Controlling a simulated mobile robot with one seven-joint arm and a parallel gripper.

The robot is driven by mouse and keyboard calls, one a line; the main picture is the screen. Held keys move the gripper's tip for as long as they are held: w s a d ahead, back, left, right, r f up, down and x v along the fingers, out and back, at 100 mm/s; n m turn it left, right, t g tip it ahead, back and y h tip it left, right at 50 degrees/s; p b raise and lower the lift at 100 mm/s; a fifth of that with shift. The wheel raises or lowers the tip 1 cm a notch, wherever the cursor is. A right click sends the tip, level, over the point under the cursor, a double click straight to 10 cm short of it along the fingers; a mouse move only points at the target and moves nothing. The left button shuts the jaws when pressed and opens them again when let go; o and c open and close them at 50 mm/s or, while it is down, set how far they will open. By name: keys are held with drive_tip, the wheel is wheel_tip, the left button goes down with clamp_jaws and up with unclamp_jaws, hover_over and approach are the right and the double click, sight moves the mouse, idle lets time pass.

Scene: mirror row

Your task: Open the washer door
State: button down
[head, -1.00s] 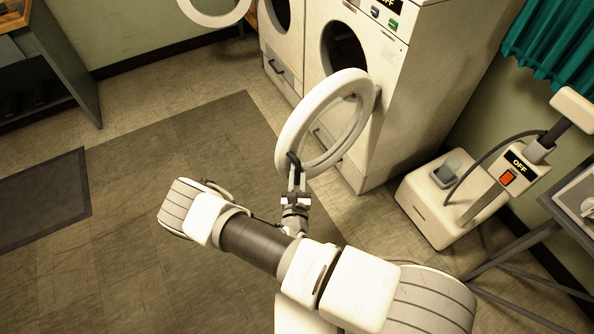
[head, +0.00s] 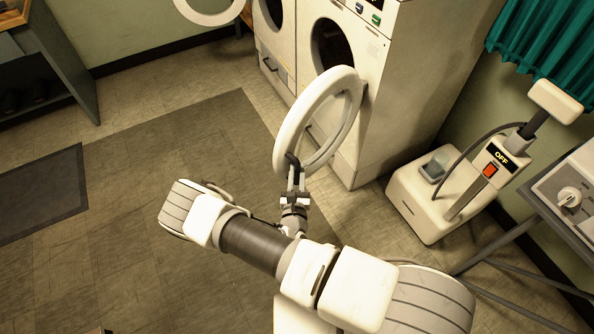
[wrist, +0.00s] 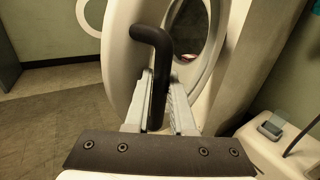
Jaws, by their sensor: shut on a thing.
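The washer (head: 362,45) is a white front-loader at the upper middle of the head view. Its round white door (head: 288,135) stands swung well out from the dark drum opening (head: 331,46). The door's dark handle (head: 292,160) is on its near edge; it shows as a black bent bar in the wrist view (wrist: 155,75). My gripper (head: 296,178) is shut on this handle, with one finger on each side of it in the wrist view (wrist: 160,105).
A second white machine (head: 279,60) stands to the left, its round door (head: 208,15) also open. A wheeled white device (head: 420,198) with an OFF label is at the right, beside a grey table (head: 555,195).

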idle(0.3)
drive_tip(key=c, duration=0.8)
unclamp_jaws()
drive_tip(key=shift+o, duration=0.2)
